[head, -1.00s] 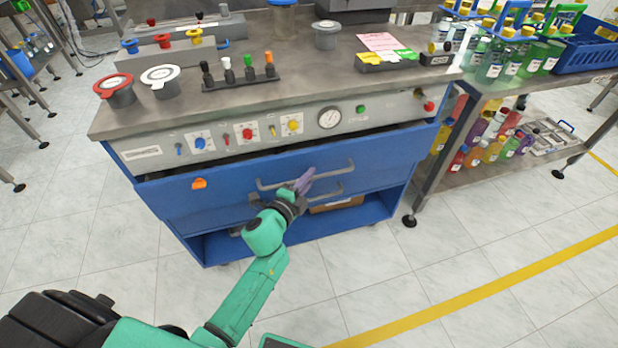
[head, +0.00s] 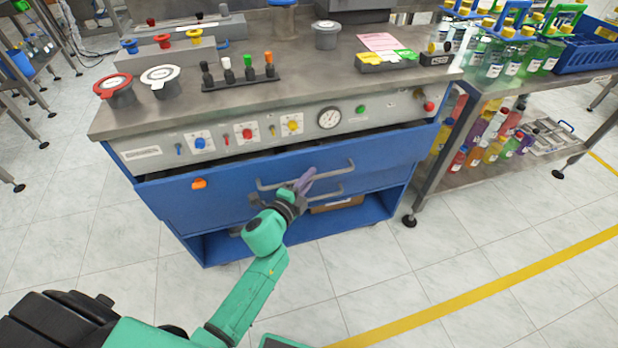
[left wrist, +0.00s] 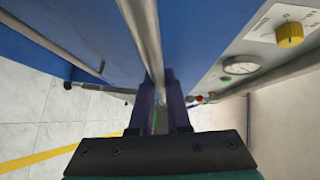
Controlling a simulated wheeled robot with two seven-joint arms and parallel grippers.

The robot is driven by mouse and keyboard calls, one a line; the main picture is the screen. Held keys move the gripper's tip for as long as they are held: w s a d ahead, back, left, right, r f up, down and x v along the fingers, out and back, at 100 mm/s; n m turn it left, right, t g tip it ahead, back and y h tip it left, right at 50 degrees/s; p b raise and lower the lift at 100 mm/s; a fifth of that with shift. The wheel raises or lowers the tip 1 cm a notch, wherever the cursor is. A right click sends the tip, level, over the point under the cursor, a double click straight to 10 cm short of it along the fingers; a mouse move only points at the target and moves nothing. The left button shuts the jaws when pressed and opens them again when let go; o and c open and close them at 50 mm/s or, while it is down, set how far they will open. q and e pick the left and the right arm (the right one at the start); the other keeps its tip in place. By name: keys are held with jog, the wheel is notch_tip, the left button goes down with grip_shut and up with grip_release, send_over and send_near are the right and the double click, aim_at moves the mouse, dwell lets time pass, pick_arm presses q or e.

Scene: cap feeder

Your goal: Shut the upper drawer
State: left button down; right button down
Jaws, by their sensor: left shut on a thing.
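The upper drawer (head: 220,208) is a blue front under the grey control panel. It stands out a little, with a dark gap along its top edge. Its long metal handle (head: 335,170) runs across the front. My left gripper (head: 304,182) is at the middle of this handle. In the left wrist view the handle bar (left wrist: 143,35) runs in between the purple fingers of my left gripper (left wrist: 166,92), which are shut on it. The fingers hide part of the bar. My right gripper is not in view.
A second handle (head: 328,194) sits just below, partly behind my gripper. An orange tag (head: 199,184) is on the drawer front. The lower shelf holds a cardboard box (head: 336,204). A bottle rack table (head: 455,180) stands to the right. The tiled floor in front is clear.

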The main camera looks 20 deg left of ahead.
aim_at(305, 169)
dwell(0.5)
pick_arm(q)
jog(key=w+a, duration=0.2)
jog(key=w, duration=0.1)
jog(key=shift+w+a, duration=0.2)
jog(key=shift+w, duration=0.1)
jog(key=shift+r, duration=0.1)
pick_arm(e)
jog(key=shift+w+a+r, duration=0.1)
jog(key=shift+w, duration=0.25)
pick_arm(q)
jog(key=c, duration=0.9)
grip_release()
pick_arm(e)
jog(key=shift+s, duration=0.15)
